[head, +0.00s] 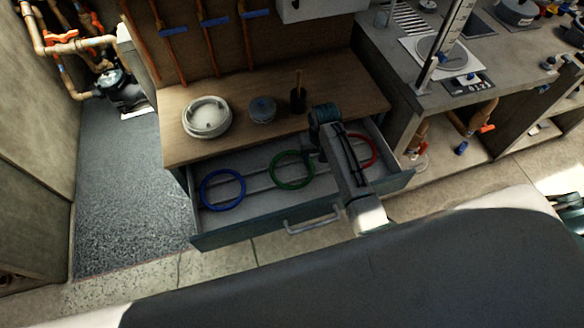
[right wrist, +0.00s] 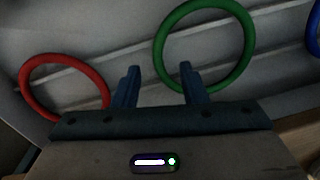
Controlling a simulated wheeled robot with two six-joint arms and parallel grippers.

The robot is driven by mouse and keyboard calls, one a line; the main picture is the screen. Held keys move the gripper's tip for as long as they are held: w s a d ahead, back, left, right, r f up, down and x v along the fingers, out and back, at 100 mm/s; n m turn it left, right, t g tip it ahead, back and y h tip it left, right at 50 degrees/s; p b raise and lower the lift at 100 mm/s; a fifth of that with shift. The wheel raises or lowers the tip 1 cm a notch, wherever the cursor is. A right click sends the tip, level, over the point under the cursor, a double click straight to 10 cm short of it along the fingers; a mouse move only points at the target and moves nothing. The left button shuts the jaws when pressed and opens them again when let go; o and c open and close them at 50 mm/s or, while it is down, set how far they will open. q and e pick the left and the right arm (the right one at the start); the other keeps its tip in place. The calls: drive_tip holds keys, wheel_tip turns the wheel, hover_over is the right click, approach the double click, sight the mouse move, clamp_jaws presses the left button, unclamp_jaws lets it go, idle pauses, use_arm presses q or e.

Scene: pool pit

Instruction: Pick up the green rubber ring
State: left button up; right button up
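The green rubber ring (head: 271,169) lies in the open drawer, between the blue ring and the red ring. In the right wrist view the green ring (right wrist: 247,45) shows at upper right. My right gripper (right wrist: 160,72) is open, with nothing held between its two blue fingers. The right-hand finger overlaps the ring's lower left rim in that view; I cannot tell whether they touch. In the head view my right arm reaches over the drawer, and its fingers are mostly hidden. My left gripper is not in view.
The blue ring (head: 203,190) lies at the drawer's left, the red ring (head: 373,150) at its right, partly behind my arm. The drawer front (head: 262,230) has a handle. Above is a wooden worktop (head: 240,140) with a white round lid (head: 207,117) and small containers.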

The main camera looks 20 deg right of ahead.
sight(312, 167)
drive_tip(key=shift+w+f+p, duration=0.2)
drive_tip(key=shift+f+p, duration=0.15)
drive_tip(key=shift+f, duration=1.05)
drive_tip(key=shift+w+f+p, duration=0.15)
drive_tip(key=shift+f+p, duration=0.2)
drive_tip(key=shift+f, duration=1.05)
clamp_jaws()
